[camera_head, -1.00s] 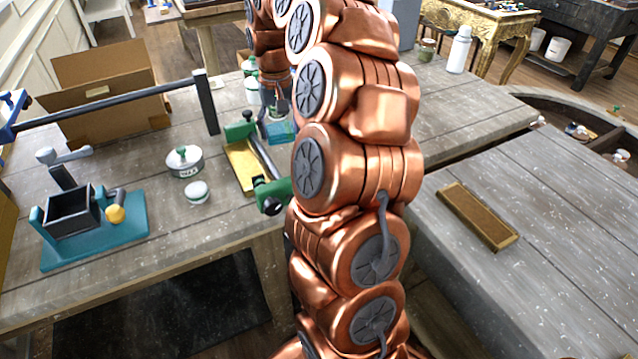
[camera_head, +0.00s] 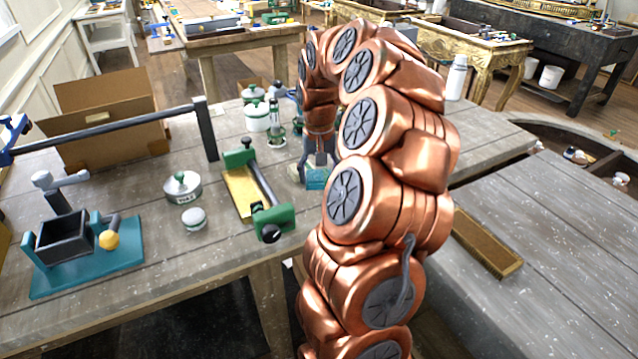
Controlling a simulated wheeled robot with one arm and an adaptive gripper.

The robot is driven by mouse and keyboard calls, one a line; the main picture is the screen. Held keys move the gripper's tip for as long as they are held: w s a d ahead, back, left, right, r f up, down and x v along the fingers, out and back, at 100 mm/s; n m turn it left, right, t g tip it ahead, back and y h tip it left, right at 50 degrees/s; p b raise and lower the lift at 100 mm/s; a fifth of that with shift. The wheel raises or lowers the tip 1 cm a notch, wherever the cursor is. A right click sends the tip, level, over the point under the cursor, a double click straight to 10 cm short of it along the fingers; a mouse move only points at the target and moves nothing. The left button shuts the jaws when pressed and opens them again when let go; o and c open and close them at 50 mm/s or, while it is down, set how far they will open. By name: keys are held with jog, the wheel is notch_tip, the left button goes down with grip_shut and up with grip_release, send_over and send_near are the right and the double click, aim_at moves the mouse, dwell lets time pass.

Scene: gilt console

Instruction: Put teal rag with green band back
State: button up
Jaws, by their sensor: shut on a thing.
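The teal rag (camera_head: 317,180) shows as a small light teal patch at the middle of the wooden workbench (camera_head: 180,245), just left of my arm. My gripper (camera_head: 314,166) points down at it and is shut on it; its fingers are small and partly hidden by my own arm. The rag is at or very near the bench top; I cannot tell whether it touches. Its green band cannot be made out.
A green-ended clamp on a yellow board (camera_head: 240,190) lies left of the rag. Green-trimmed jars (camera_head: 257,115) stand behind. A wax tin (camera_head: 182,187), a teal-based vise (camera_head: 85,250) and a cardboard box (camera_head: 105,120) are further left. A brush (camera_head: 487,243) lies on the right table.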

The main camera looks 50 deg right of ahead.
aim_at(319, 177)
jog(key=shift+f+p, duration=0.45)
jog(key=shift+f, duration=1.35)
jog(key=shift+f, duration=0.15)
jog(key=o, duration=1.1)
